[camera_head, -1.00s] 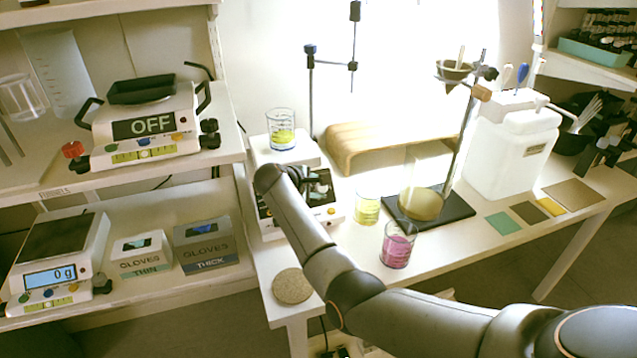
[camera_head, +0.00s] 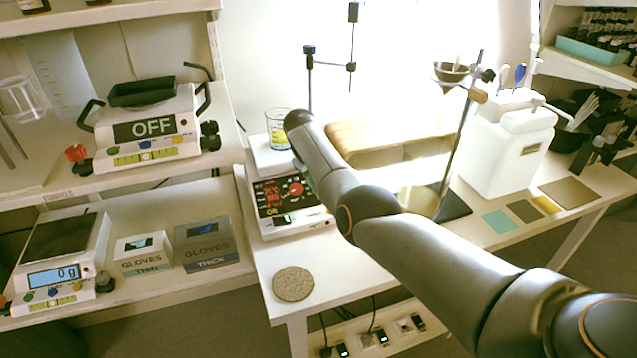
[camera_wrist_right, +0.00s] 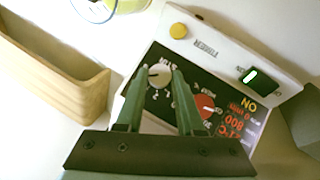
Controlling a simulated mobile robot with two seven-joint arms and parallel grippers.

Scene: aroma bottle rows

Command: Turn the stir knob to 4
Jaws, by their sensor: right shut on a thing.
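The stir plate (camera_head: 262,222) stands on the white table in the head view, with a red lit panel and a red knob (camera_head: 296,189). In the right wrist view its panel is close up, with a grey knob (camera_wrist_right: 160,75) and the red knob (camera_wrist_right: 205,106) beside it. I take the grey one as the stir knob; its setting is too small to read. My right gripper (camera_wrist_right: 158,72) is shut on the grey knob, one finger on each side. My left gripper is not in view.
A beaker with yellow liquid (camera_head: 277,130) stands on the stir plate. A wooden stand (camera_head: 370,143) is behind my arm. A round cork mat (camera_head: 292,284) lies near the front edge. A second device reading OFF (camera_head: 150,128) sits on the left shelf.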

